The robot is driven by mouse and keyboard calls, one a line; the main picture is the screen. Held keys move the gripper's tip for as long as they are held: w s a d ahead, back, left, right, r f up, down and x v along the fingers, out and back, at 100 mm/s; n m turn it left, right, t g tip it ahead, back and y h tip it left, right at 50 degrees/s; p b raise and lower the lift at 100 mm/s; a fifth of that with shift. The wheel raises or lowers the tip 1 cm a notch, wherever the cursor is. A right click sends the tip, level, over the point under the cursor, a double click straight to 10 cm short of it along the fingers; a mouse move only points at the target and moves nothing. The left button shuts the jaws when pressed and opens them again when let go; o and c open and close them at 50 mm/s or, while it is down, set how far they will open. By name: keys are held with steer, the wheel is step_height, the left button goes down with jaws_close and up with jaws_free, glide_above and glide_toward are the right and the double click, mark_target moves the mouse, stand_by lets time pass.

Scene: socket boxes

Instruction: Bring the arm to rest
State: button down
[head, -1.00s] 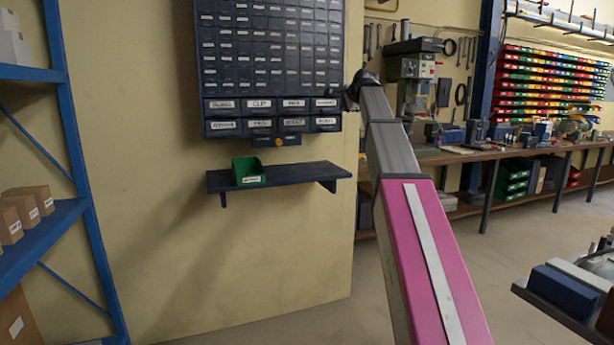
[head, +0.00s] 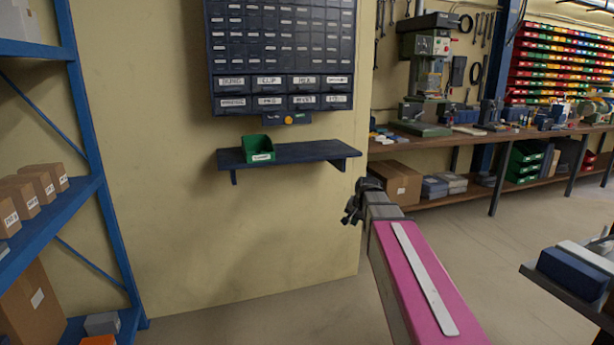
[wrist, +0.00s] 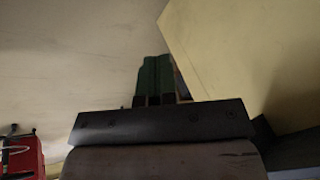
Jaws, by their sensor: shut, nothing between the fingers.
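My gripper (head: 350,210) is at the end of my pink and grey arm, low in the middle of the head view. It is in front of the right edge of the yellow wall, below and right of the wall shelf (head: 300,152). In the wrist view my gripper's two green fingers (wrist: 154,72) lie side by side, shut, with nothing seen between them. In the head view the fingers are small and dark. My gripper appears clear of the shelf and of the green bin (head: 258,149) on it.
A dark drawer cabinet (head: 283,92) hangs above the shelf. A blue rack (head: 85,150) with boxes stands at left. A workbench (head: 470,135) runs along the back right. A dark tabletop with a blue block (head: 572,272) is at lower right. Open floor lies between.

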steer(key=s+f+n+g+h, duration=0.1)
steer(key=s+f+n+g, duration=0.3)
steer(key=s+f, duration=1.4)
steer(key=s+n, duration=0.1)
steer(key=s, duration=0.3)
steer(key=shift+d+f+n, duration=0.3)
steer(key=shift+f+n, duration=0.1)
stand_by(0.3)
